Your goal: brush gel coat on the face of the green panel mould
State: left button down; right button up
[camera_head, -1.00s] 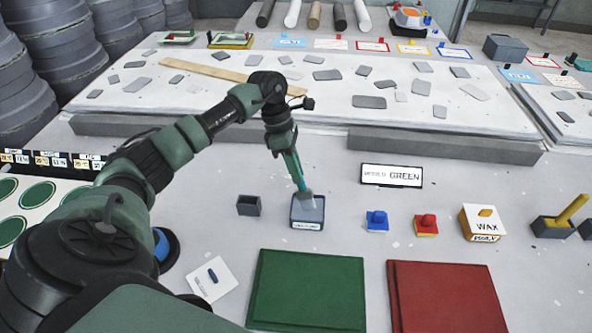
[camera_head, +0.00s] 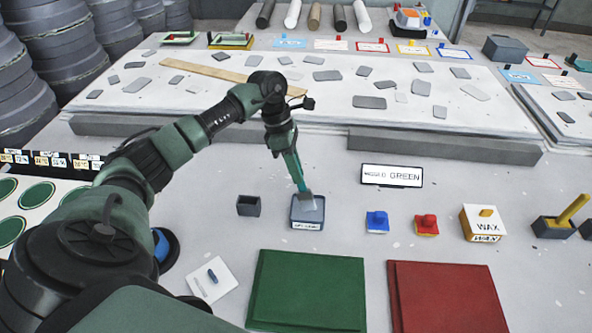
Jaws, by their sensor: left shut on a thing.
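The green panel mould (camera_head: 307,292) lies flat at the front of the table, its face plain green. Behind it stands a small blue-grey pot (camera_head: 307,222) with a white label too small to read surely. My left gripper (camera_head: 300,185) is shut above the pot on a brush (camera_head: 306,201), whose grey lower end is in or over the pot. How deep the brush end sits is hidden. A sign (camera_head: 391,175) behind reads "MOULD GREEN". My right gripper is not in view.
A red panel mould (camera_head: 448,297) lies right of the green one. A small dark box (camera_head: 248,206) stands left of the pot. A blue block (camera_head: 377,222), a red block (camera_head: 426,225) and a wax box (camera_head: 484,223) stand to the right. A white card (camera_head: 211,280) lies left of the green mould.

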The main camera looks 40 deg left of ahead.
pick_arm(q)
jog(key=shift+r+p, duration=0.6)
jog(key=shift+r, duration=0.3)
jog(key=shift+r+p, duration=1.3)
jog(key=shift+r, duration=1.3)
